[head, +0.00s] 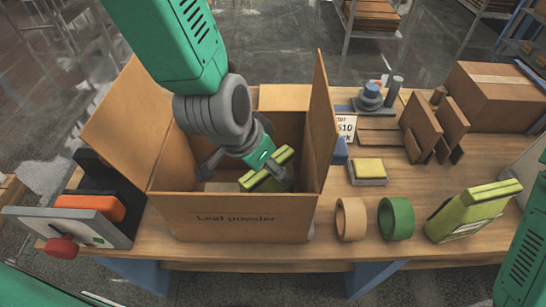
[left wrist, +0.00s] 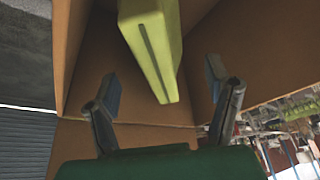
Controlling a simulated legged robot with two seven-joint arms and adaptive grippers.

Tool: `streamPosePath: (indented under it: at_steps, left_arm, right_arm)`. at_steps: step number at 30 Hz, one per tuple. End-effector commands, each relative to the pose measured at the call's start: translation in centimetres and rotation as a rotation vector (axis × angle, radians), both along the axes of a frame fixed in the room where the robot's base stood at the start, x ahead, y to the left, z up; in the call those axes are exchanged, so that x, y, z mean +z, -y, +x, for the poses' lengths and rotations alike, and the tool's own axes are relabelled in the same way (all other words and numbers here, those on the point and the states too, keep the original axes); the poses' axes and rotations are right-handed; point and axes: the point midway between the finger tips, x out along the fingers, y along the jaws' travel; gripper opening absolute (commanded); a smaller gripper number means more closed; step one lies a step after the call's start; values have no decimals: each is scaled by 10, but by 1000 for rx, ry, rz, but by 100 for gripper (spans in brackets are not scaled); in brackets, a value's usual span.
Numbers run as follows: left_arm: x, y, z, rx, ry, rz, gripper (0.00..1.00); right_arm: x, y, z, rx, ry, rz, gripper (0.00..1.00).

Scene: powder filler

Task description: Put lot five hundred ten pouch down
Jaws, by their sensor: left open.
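My left gripper (head: 243,172) is inside the open cardboard box (head: 200,215), which is marked "Leaf powder". Its two fingers are spread apart. A yellow-green pouch (head: 268,168) is in the box by the gripper. In the left wrist view the pouch (left wrist: 150,45) reaches down between the open fingers (left wrist: 160,88), with a gap on both sides. The pouch's lower part is hidden by the box and gripper in the head view. A second yellow-green pouch (head: 470,212) stands on the table at the right. My right gripper is out of view.
Tan tape (head: 350,218) and green tape (head: 396,218) stand right of the box. Behind them are a yellow-topped block (head: 368,170), a sign reading 510 (head: 346,128) and cardboard pieces (head: 422,125). A device with a red knob (head: 63,246) is at left. Box flaps stand up around the arm.

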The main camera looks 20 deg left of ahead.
Motion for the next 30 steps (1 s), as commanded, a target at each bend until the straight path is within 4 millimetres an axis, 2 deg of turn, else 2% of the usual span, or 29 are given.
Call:
streamPosePath:
  at_steps: [1, 3, 10, 15, 30]
  left_arm:
    - [15, -2, -3, 1, 0, 0, 72]
    - [25, -4, -7, 2, 0, -1, 72]
    - [49, -9, -17, 1, 0, 0, 72]
    - [54, -11, -19, 1, 0, 0, 72]
    - [54, -11, -20, 1, 0, 0, 72]
  right_arm:
    - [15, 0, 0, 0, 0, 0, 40]
    - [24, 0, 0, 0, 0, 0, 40]
    - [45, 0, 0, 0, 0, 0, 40]
    - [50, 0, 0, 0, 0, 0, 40]
    - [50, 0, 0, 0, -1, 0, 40]
